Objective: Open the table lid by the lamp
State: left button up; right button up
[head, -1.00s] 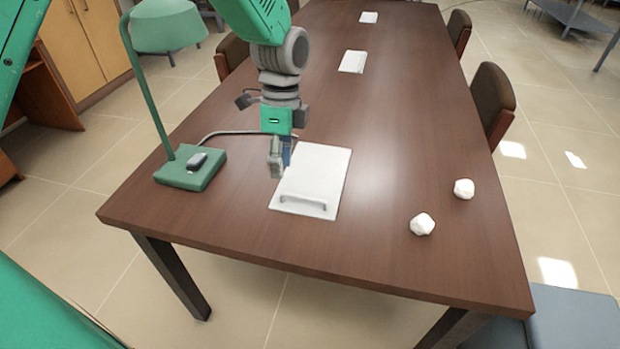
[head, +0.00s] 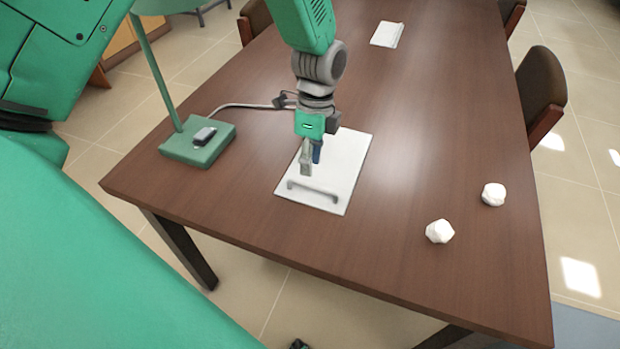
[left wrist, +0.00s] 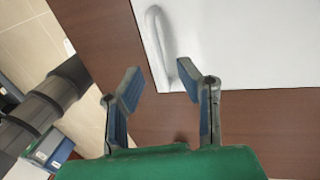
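The white table lid (head: 352,160) lies flat and closed in the brown table top, right of the green lamp (head: 200,145). Its handle (head: 312,193) is a raised bar along the near edge. My left gripper (head: 311,168) is over the lid, just behind the handle in the head view. In the left wrist view its two fingers (left wrist: 158,88) are spread apart with nothing between them, and the handle (left wrist: 155,42) lies ahead of the fingertips, apart from them. I see no right gripper in either view.
Two white crumpled lumps (head: 440,231) (head: 493,194) lie on the table (head: 250,215) to the right. A second white panel (head: 386,34) is farther back. A cable runs behind the lamp. A dark chair (head: 541,90) stands at the right edge.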

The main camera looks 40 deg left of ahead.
aim_at(309, 179)
pick_arm(q)
jog(key=f, duration=0.2)
jog(key=s+f, duration=0.1)
jog(key=shift+d+f, duration=0.15)
jog(key=shift+f, duration=0.25)
jog(key=shift+d+f, duration=0.15)
jog(key=shift+f, duration=0.25)
grip_shut()
